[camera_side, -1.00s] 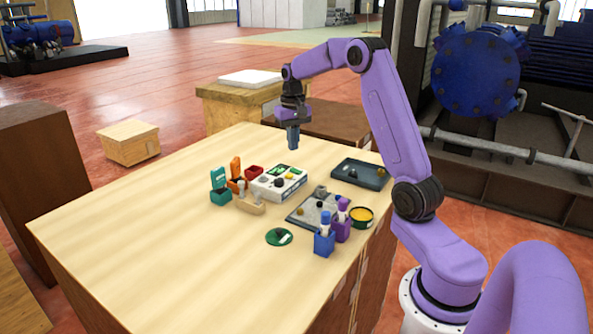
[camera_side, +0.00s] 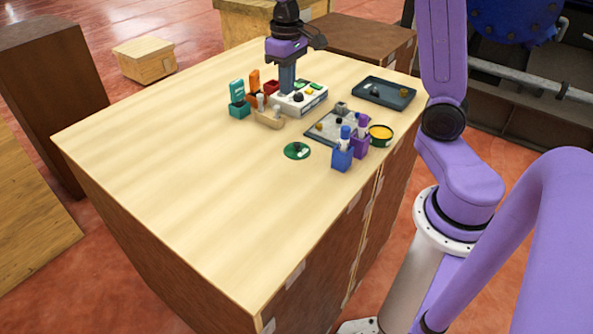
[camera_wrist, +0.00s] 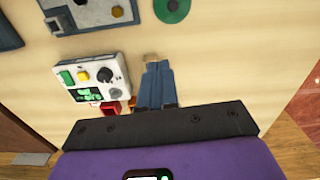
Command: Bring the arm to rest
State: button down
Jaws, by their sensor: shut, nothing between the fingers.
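My gripper (camera_side: 287,92) points straight down, with its blue-grey fingers together and empty. In the side view the fingers overlap the back left part of a white control box (camera_side: 316,98) with green displays and a black knob. In the wrist view the shut fingers (camera_wrist: 157,66) lie just right of that box (camera_wrist: 80,102). Their height above the table and any contact are hard to tell. The fingers partly cover a small tan piece in the wrist view.
Teal (camera_side: 239,108) and orange (camera_side: 254,88) holders, a red bin (camera_side: 271,87) and a tan rack (camera_side: 267,118) stand nearby. A dark tray (camera_side: 400,100), grey plate (camera_side: 325,127), blue holder (camera_side: 342,158), yellow-topped dish (camera_side: 381,132) and green disc (camera_side: 290,152) lie rightward. The front left tabletop is clear.

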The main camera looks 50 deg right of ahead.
jog(key=s+a+n, duration=0.6)
jog(key=s+a, duration=0.4)
jog(key=s, duration=0.4)
jog(key=s+f+n, duration=0.3)
jog(key=s+n, duration=0.2)
jog(key=s, duration=0.8)
jog(key=shift+d+n, duration=0.4)
jog(key=shift+w, duration=0.1)
